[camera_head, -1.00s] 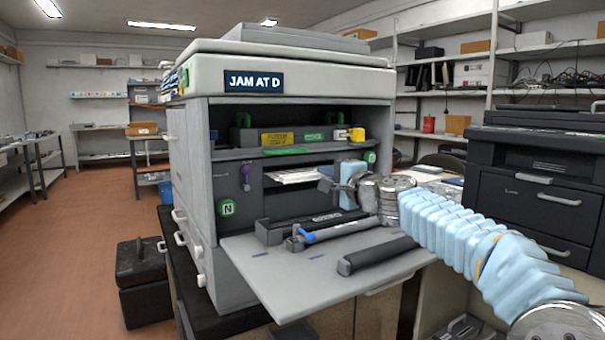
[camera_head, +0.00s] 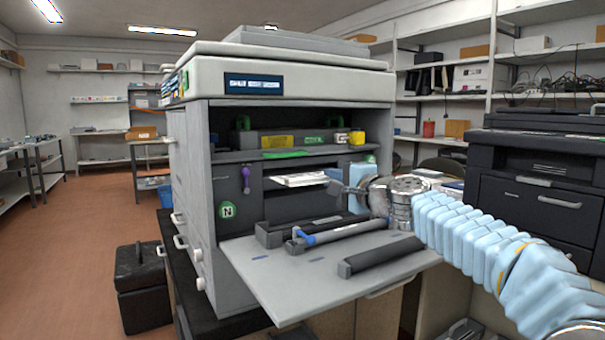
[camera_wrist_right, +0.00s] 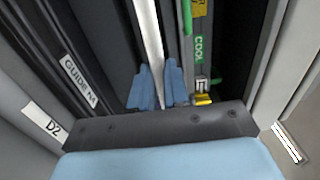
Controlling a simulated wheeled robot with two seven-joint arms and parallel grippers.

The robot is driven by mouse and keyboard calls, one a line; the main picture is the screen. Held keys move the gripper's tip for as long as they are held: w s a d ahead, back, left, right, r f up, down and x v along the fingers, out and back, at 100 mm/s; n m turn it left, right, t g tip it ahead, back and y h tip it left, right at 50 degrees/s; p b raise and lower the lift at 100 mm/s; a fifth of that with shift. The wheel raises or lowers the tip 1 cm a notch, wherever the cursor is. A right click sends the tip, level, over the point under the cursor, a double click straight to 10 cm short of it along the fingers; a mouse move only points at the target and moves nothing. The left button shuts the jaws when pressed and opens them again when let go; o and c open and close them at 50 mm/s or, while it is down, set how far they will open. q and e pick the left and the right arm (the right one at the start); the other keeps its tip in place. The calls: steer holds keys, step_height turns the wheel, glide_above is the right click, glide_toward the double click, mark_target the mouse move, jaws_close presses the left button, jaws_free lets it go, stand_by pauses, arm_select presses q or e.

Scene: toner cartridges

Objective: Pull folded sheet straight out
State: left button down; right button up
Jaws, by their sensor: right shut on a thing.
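The folded sheet (camera_head: 300,180) is a white, layered strip in a slot of the open grey printer (camera_head: 190,150), and its near edge sticks out of the dark inner panel. My right gripper (camera_head: 337,187) is at the right end of the sheet in the head view. In the right wrist view its two blue fingertips (camera_wrist_right: 158,88) are shut on the white sheet (camera_wrist_right: 150,35), which runs between them and away into the machine. How far the sheet reaches inside is hidden. My left gripper is not in view.
The lowered door (camera_head: 270,275) carries a dark roller unit (camera_head: 375,255) and a bar with a blue end (camera_head: 340,232). A green and yellow toner row (camera_head: 300,140) sits above.

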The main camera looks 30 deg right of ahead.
steer(key=s+r+p, duration=0.2)
steer(key=s+r, duration=0.2)
steer(key=s, duration=0.1)
steer(key=shift+s+d+r, duration=0.2)
steer(key=shift+s+r, duration=0.05)
steer(key=shift+r, duration=0.05)
stand_by(0.5)
